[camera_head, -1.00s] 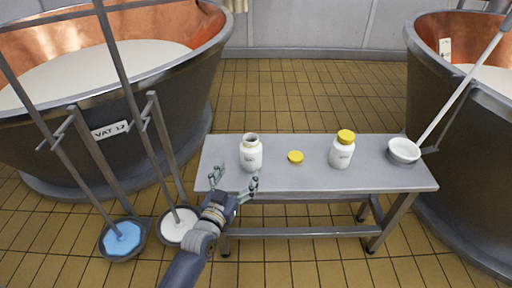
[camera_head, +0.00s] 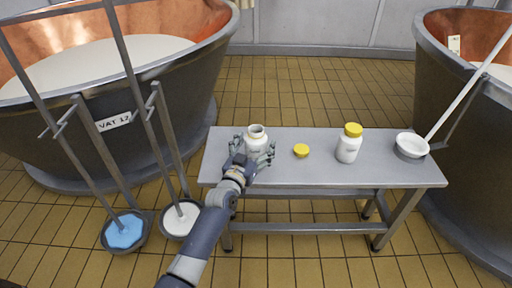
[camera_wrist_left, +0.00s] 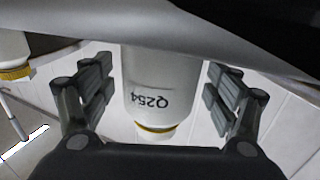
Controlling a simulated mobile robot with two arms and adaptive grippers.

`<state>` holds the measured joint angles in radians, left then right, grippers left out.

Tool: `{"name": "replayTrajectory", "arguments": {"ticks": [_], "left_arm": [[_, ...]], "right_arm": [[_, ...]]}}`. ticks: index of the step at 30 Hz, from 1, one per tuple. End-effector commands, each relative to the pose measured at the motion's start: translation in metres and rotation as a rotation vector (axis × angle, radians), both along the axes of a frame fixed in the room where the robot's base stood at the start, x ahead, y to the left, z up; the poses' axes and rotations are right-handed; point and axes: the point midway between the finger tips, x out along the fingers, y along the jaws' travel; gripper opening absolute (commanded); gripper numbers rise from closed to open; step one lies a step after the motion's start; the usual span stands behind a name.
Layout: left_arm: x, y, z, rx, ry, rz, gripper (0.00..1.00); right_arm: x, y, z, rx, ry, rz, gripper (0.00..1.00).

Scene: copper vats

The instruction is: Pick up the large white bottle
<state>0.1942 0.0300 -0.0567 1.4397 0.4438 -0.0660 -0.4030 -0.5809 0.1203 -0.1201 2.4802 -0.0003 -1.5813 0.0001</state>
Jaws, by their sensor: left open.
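A white bottle (camera_head: 256,140) with an open neck stands upright near the left end of the grey table (camera_head: 300,178). My left gripper (camera_head: 254,147) is open, its fingers on either side of this bottle. In the left wrist view the bottle (camera_wrist_left: 150,80), marked Q254, appears upside down between the spread fingers, with gaps visible on both sides. A yellow edge shows at its lower end there. A second white bottle (camera_head: 348,147) with a yellow cap stands upright farther right. My right gripper is not in view.
A loose yellow cap (camera_head: 301,150) lies between the bottles. A white-filled bowl (camera_head: 412,146) with a long handle is at the table's right end. Long-handled ladles with blue (camera_head: 125,232) and white (camera_head: 182,219) contents stand left. Copper-lined vats flank the table.

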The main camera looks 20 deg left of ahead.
Motion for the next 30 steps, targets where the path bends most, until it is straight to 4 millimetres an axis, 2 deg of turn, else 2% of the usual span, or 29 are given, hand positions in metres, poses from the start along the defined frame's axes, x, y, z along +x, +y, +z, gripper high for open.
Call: {"name": "replayTrajectory", "arguments": {"ticks": [4,12,23,26,30], "left_arm": [[0.000,0.000,0.000,0.000,0.001,0.000,0.81],[-0.001,0.000,0.000,0.000,0.001,0.000,0.20],[0.000,0.000,0.006,-0.001,-0.004,0.001,0.20],[0.000,0.000,0.014,-0.002,-0.006,0.001,0.20],[0.000,0.000,0.036,-0.002,-0.008,0.002,0.20]], "right_arm": [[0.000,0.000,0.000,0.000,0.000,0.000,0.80],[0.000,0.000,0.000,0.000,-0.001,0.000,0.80],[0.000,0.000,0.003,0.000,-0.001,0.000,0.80],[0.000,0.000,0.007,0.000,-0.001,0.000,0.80],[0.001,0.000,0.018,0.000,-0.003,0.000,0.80]]}}
